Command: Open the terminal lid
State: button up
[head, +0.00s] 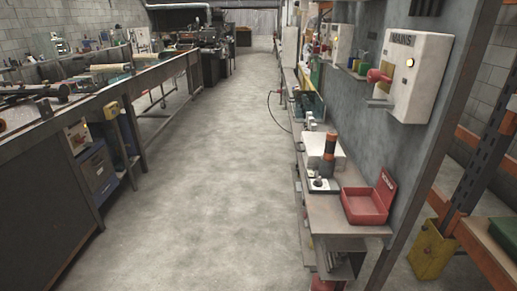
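No thing in view is clearly marked as the terminal, and I cannot tell which one carries the lid. A white wall box (407,76) marked MAINS hangs on the grey panel at the upper right, with a red knob (379,76) and a small yellow light on it. A red open-topped box (365,207) with an upright red back bearing small white lettering sits at the near end of the narrow right bench. My gripper is not in view.
The narrow right bench (325,213) also bears a white box (314,146) and an orange-and-dark cylinder (328,150). A long workbench (130,88) lines the left side. The concrete aisle (215,150) between is clear. An orange-and-blue rack (475,160) stands at far right.

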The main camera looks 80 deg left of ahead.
aim_at(312, 143)
jog(key=j+u, duration=0.1)
jog(key=u, duration=2.4)
jog(key=i, duration=1)
